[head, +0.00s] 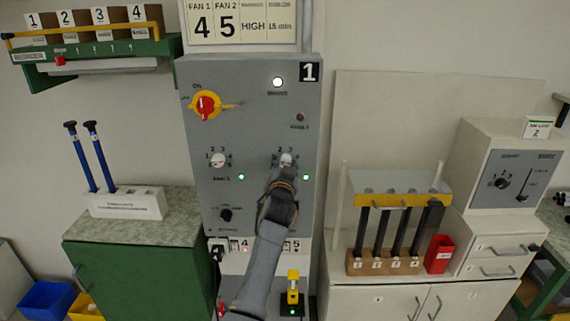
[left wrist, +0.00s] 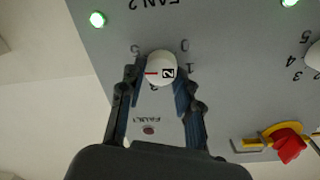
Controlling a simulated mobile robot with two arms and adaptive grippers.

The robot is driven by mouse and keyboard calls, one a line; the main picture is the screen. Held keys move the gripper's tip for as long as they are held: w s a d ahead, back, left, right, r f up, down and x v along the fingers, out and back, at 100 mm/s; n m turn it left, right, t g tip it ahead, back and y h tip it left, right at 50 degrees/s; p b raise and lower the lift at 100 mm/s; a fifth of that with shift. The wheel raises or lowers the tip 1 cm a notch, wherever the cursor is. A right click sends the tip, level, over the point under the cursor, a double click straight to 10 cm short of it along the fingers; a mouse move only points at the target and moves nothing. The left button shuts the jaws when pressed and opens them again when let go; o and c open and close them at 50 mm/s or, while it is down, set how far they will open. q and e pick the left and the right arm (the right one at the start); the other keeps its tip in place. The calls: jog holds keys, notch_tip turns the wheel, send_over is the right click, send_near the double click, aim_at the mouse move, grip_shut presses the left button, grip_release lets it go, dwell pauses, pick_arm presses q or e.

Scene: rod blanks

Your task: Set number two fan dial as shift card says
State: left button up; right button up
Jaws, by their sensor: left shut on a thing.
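The number two fan dial (head: 287,159) is a white knob on the grey panel (head: 255,130). In the left wrist view, which is upside down, the dial (left wrist: 161,68) bears a 2 and a red line pointing left, a little below the printed 5. The scale number nearest the line is hidden by a finger. My left gripper (head: 284,172) is shut on this dial, a finger on each side in the left wrist view (left wrist: 160,88). My right gripper is out of view.
The fan 1 dial (head: 217,160) is left of the held dial. A red-and-yellow switch (head: 206,105) sits higher left and a black knob (head: 225,215) lower left. A rack of black rods (head: 385,262) and a red cup (head: 439,253) stand to the right.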

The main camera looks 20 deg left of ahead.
pick_arm(q)
jog(key=m, duration=0.2)
jog(key=shift+m, duration=0.3)
jog(key=shift+m+p, duration=0.5)
jog(key=shift+m, duration=0.7)
jog(key=shift+m+g, duration=0.3)
jog(key=o, duration=0.9)
jog(key=shift+o, duration=1.3)
jog(key=shift+w+a+f, duration=0.1)
jog(key=shift+w, duration=0.1)
